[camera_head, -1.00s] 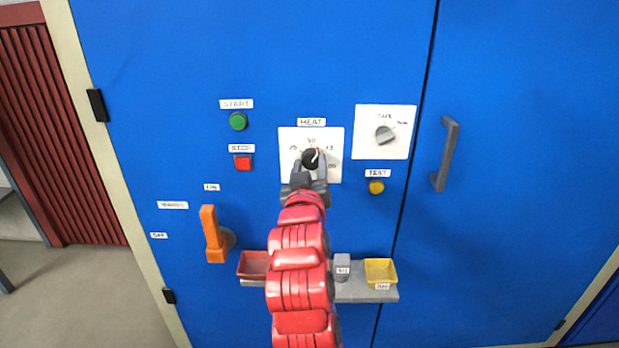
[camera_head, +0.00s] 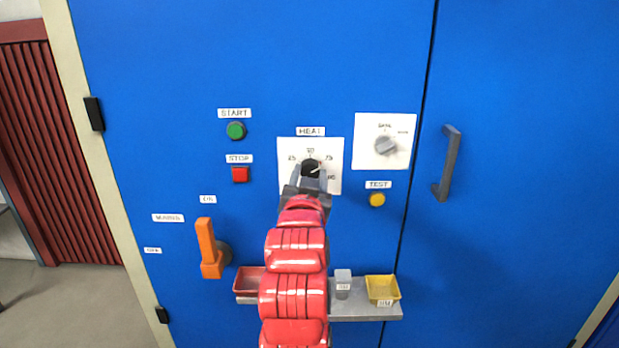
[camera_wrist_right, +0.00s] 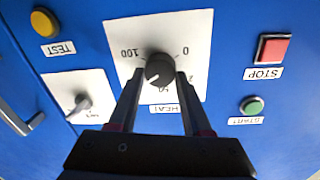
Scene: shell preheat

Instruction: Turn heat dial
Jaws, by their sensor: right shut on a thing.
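The heat dial (camera_head: 310,167) is a round black knob on a white scale plate under a HEAT label on the blue cabinet. Its white pointer points right and slightly up, roughly toward the 75 mark. My right gripper (camera_head: 311,181) reaches up from below and is shut on the dial. In the right wrist view, the dial (camera_wrist_right: 158,70) sits between the two fingertips of the gripper (camera_wrist_right: 159,76), and the plate appears upside down. The fingers partly cover the lower plate in the head view. My left gripper is not in view.
A second plate with a grey knob (camera_head: 386,146) is to the right, above the yellow TEST button (camera_head: 377,199). Green START (camera_head: 236,131) and red STOP (camera_head: 240,174) buttons and an orange lever (camera_head: 208,249) are left. A small shelf (camera_head: 350,311) with trays is below.

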